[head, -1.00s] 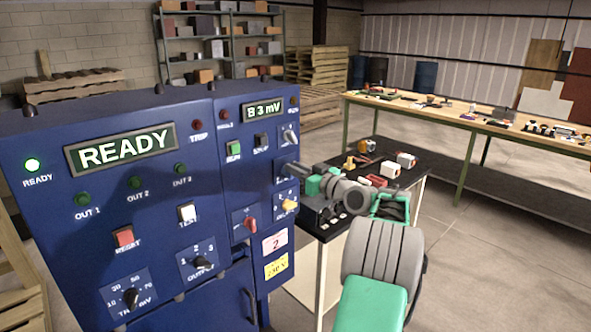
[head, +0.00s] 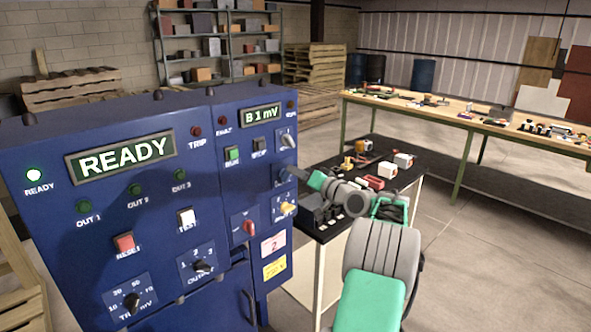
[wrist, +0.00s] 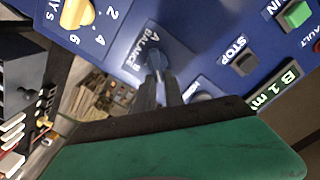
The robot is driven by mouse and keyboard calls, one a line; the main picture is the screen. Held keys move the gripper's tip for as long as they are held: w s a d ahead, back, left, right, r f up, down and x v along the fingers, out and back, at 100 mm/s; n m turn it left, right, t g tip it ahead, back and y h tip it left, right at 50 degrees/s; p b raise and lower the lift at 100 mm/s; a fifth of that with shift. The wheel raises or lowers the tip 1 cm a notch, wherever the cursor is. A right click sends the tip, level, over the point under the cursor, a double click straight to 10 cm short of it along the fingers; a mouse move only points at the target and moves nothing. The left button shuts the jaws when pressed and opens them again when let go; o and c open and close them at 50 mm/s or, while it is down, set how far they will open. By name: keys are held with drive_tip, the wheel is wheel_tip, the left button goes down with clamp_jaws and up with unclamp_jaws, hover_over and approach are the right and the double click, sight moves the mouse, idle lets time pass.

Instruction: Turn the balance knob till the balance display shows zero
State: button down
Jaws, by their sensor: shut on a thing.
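The balance display (head: 260,116) on the blue cabinet reads "B 1 mV" in the head view; part of it also shows in the wrist view (wrist: 276,90). The balance knob (wrist: 153,58) is a dark blue-grey knob on a plate lettered BALANCE, with A and B marks. My gripper (wrist: 158,80) is shut on the balance knob, its dark fingers reaching to it from below in the wrist view. In the head view my gripper (head: 298,173) meets the cabinet's right part, and the fingers hide most of the knob.
A yellow selector (wrist: 76,14) sits close to the balance plate. The STOP button (wrist: 242,62) and green RUN button (wrist: 296,14) are on the other side. A red-handled switch (head: 244,228) is lower down. A cart (head: 375,165) with small parts stands beside the cabinet.

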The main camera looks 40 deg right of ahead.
drive_tip(key=shift+d+f+m+p, duration=0.15)
drive_tip(key=shift+m+p, duration=0.35)
drive_tip(key=shift+m, duration=0.55)
drive_tip(key=shift+d+f+m+p, duration=0.15)
drive_tip(key=shift+m+p, duration=0.35)
drive_tip(key=shift+m, duration=0.6)
drive_tip(key=shift+f+m+p, duration=0.2)
drive_tip(key=shift+m+p, duration=0.3)
drive_tip(key=shift+m, duration=0.55)
drive_tip(key=c, duration=1.4)
unclamp_jaws()
drive_tip(key=shift+c, duration=0.2)
drive_tip(key=s+b, duration=0.2)
drive_tip(key=s, duration=0.5)
drive_tip(key=shift+s+d, duration=0.15)
drive_tip(key=shift+s, duration=0.25)
